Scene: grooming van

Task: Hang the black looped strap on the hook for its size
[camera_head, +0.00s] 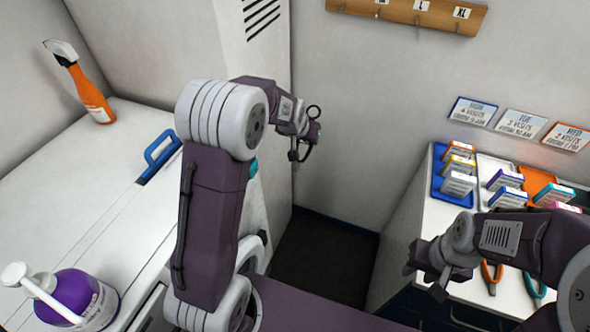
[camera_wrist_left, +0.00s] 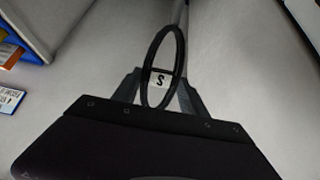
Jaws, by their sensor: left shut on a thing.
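The black looped strap (camera_wrist_left: 178,50) is gripped between the fingers of my left gripper (camera_wrist_left: 160,98), its loop standing up from them in the left wrist view. A white tag marked S (camera_wrist_left: 159,80) shows within the loop. My right gripper (camera_head: 424,281) is empty, fingers apart, by the right counter.
The right counter holds trays (camera_head: 452,185) of small boxes and orange-handled tools (camera_head: 492,276). Day cards (camera_head: 473,111) are on the wall above. The left counter carries an orange spray bottle (camera_head: 82,87), a blue handle (camera_head: 163,150) and a purple pump bottle (camera_head: 78,300). Open floor lies between.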

